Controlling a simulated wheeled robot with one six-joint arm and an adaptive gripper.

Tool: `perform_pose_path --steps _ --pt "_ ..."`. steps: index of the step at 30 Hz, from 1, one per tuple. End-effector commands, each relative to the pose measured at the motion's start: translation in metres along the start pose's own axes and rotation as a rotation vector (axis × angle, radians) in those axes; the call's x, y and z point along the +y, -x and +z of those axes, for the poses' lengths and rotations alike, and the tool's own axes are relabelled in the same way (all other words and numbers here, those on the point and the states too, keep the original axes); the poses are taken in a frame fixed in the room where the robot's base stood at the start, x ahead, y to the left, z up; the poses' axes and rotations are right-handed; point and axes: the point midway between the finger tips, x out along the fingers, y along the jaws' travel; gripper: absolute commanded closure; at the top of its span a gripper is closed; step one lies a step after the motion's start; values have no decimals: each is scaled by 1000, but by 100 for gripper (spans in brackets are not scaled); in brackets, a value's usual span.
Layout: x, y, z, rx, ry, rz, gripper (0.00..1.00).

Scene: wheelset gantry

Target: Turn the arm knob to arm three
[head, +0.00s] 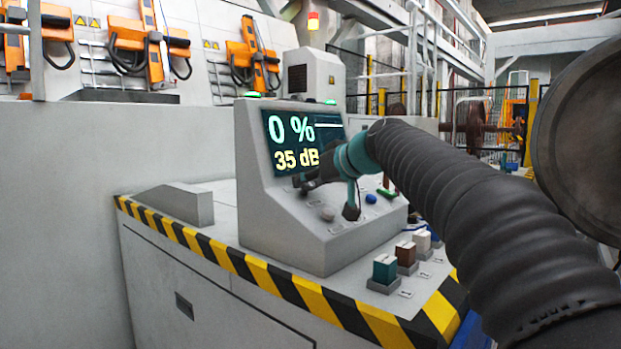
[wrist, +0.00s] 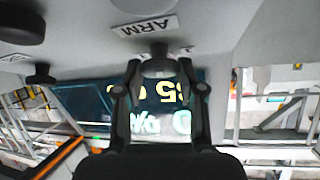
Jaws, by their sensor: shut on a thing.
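My gripper (head: 303,184) reaches down in front of the screen on the sloped grey console (head: 262,215). In the wrist view its two dark fingers (wrist: 159,72) are closed on a grey knob (wrist: 157,66), one on each side. A white label reading ARM (wrist: 150,26) lies beside this knob on the panel. My fingers and wrist hide the knob in the head view. Its pointer and any position marks cannot be made out.
The screen (head: 290,130) shows 0 % and 35 dB. More controls sit on the console, including a blue button (head: 371,198). Several coloured switches, one teal (head: 385,268), stand at the right. Striped edging (head: 260,285) borders the desk.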

Motion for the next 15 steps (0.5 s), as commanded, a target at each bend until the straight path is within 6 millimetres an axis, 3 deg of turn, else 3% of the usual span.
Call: perform_pose_path --steps 15 --pt "-5 2 -7 -1 -269 250 96"
